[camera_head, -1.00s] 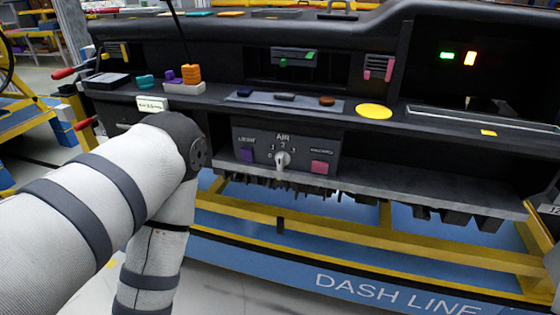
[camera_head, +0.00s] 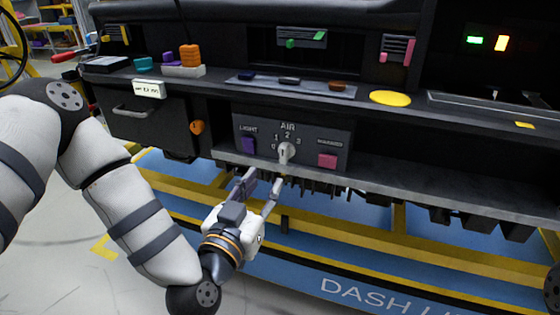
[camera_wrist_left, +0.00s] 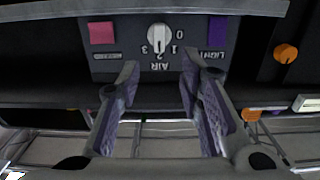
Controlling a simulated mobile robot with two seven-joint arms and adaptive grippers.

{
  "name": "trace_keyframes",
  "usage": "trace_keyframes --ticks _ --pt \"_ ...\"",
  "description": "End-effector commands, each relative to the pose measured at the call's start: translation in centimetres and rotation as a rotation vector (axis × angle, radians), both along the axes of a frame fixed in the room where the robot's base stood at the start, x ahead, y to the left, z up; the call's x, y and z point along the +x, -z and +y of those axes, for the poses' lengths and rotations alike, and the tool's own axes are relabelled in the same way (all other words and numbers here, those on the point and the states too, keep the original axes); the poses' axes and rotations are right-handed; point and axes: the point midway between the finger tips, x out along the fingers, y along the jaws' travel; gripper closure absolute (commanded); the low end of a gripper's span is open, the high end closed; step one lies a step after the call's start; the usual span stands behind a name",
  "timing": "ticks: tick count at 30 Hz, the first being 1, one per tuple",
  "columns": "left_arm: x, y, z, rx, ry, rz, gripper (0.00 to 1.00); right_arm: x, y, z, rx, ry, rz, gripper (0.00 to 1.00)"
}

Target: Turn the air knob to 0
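The air knob (camera_head: 286,152) is a pale round dial on the dark control panel (camera_head: 318,138), under the word AIR, with the numbers 0 to 3 around it. In the left wrist view the knob (camera_wrist_left: 159,38) appears upside down; its mark seems to be on the side of the 2, but this is small to read. My left gripper (camera_head: 263,180) is open and empty, below and in front of the panel. In the left wrist view its fingers (camera_wrist_left: 158,74) are spread, with the knob beyond the gap between them. My right gripper is not seen.
A purple light switch (camera_head: 249,145) is left of the knob and a pink button (camera_head: 327,161) is right of it. A grey ledge (camera_head: 400,176) runs under the panel. An orange knob (camera_head: 197,127) sits on the drawer side at the left.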

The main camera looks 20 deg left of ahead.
Motion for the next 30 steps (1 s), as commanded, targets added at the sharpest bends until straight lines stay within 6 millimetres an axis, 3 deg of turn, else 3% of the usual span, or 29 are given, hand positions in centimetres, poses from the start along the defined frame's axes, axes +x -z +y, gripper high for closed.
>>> trace_keyframes --ticks 6,13,23,28,30 --pt "5.6 0.1 -0.1 0.000 -0.002 0.000 0.67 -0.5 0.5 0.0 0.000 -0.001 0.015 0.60" --pt "9.7 0.2 -0.3 -0.001 0.001 0.004 0.67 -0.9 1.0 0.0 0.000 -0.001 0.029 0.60" --pt "10.5 0.0 -0.4 -0.002 0.003 0.005 0.67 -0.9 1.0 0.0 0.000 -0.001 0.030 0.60" --pt "10.5 0.0 -0.4 -0.002 0.003 0.005 1.00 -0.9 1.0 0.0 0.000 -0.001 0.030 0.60" --pt "10.5 0.0 -0.4 -0.002 0.003 0.005 1.00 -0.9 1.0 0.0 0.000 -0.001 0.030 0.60"
